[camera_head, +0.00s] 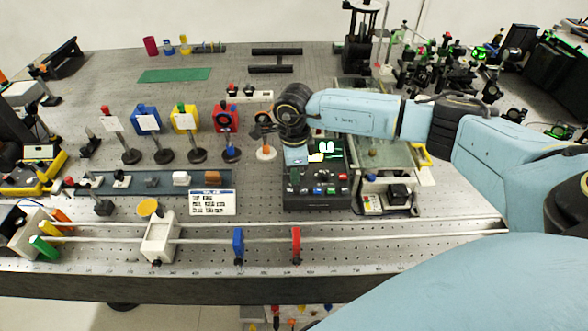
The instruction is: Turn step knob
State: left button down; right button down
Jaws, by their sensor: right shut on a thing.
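A dark control box (318,199) stands near the middle of the bench, with a lit display (321,150) and several small coloured knobs and buttons on its sloped face. My right arm comes in from the right, and its wrist bends down over the box's left part. My right gripper (297,163) points down onto the box's face at upper left and is shut on the step knob there. The fingertips and the knob are too small and covered to see clearly. My left gripper is not in view.
An instrument with a dark block (398,194) stands just right of the box. A white label card (213,202) lies to its left. Colored posts (185,121) stand further left. Twin rails with a blue holder (238,245) and red holder (296,245) run in front.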

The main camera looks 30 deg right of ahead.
jog(key=c, duration=1.3)
grip_release()
notch_tip(320, 180, up, 14)
jog(key=shift+f+b, duration=0.25)
jog(key=shift+b, duration=0.3)
